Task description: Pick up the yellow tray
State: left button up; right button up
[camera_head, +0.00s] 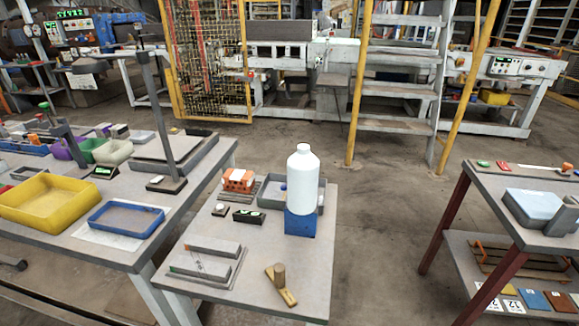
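The yellow tray (48,200) lies flat on the left workbench (110,252), near the left edge of the picture, with its left end at the picture's edge. It is shallow, rectangular and looks empty. A smaller blue tray (126,219) lies just right of it on a pale sheet. Neither of my grippers shows in the head view, so their state and their distance from the yellow tray cannot be seen.
Behind the yellow tray are a purple and a green container (78,151) and a dark upright stand (168,125). The middle table (245,285) holds a white bottle (303,180) over a blue block (300,223). Floor shows between the middle and right tables.

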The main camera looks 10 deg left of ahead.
aim_at(48, 203)
jog(key=u, duration=1.85)
